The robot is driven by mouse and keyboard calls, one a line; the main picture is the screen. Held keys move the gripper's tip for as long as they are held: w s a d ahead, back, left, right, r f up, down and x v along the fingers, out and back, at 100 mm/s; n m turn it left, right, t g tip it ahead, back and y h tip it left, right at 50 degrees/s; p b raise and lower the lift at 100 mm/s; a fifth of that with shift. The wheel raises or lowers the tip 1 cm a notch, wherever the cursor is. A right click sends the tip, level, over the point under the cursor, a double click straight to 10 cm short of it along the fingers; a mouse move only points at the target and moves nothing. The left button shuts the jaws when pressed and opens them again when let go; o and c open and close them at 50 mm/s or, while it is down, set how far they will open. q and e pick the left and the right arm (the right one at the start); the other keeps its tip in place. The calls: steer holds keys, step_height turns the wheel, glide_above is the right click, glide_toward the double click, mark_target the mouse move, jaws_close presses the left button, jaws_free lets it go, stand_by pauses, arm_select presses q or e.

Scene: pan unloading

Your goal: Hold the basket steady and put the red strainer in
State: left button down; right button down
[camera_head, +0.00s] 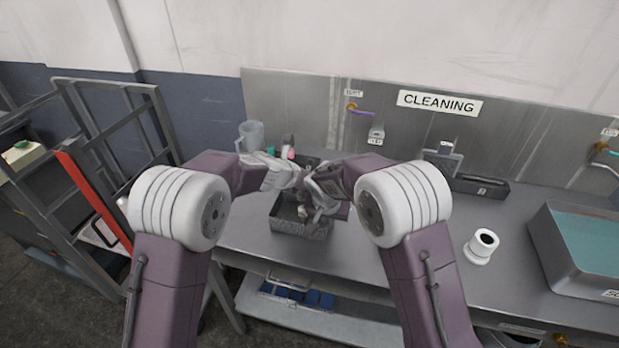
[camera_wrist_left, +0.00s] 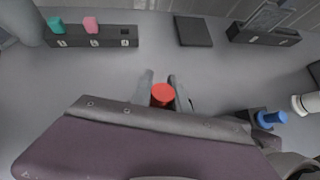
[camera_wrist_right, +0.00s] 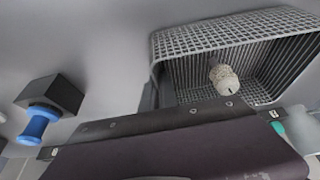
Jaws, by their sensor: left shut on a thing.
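The grey wire basket (camera_head: 301,229) stands on the steel counter, below my two grippers in the head view. The right wrist view shows its mesh wall (camera_wrist_right: 235,38) and a pale, knobbly piece (camera_wrist_right: 224,79) inside. My left gripper (camera_wrist_left: 160,85) is shut on a small red round thing, seemingly the red strainer (camera_wrist_left: 163,95); the head view hides it. My right gripper (camera_head: 322,198) is at the basket. In the right wrist view a finger (camera_wrist_right: 149,96) lies along the basket's near left wall. The other finger is unclear, so I cannot tell its grip.
A black holder with teal and pink pieces (camera_wrist_left: 91,25) is at the back. A blue spool-like piece (camera_wrist_right: 40,122) sits by a black block. A white cylinder (camera_head: 481,246) and a large basin (camera_head: 560,268) stand to the right. Bare counter lies between them and my right arm.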

arm_select(q)
steer(key=c, duration=1.2)
jaws_free()
steer(key=shift+s+a+f, duration=0.1)
steer(key=shift+a+f, duration=0.15)
steer(key=shift+f, duration=0.35)
steer(key=shift+a+f, duration=0.2)
steer(key=shift+f, duration=0.35)
arm_select(e)
steer(key=shift+w+a+r, duration=0.35)
steer(key=shift+a+r, duration=0.1)
steer(key=shift+r, duration=0.2)
steer(key=shift+s+d+f, duration=0.1)
steer(key=shift+d+f, duration=0.05)
steer(key=shift+d, duration=0.05)
arm_select(q)
steer(key=v, duration=0.4)
steer(key=r+v, duration=0.1)
steer(key=v, duration=0.3)
steer(key=w+d+v, duration=0.1)
steer(key=v, duration=0.4)
steer(key=shift+r, duration=0.3)
arm_select(e)
steer(key=shift+f, duration=0.1)
arm_select(q)
steer(key=shift+d, duration=0.1)
arm_select(e)
steer(key=c, duration=1.6)
jaws_free()
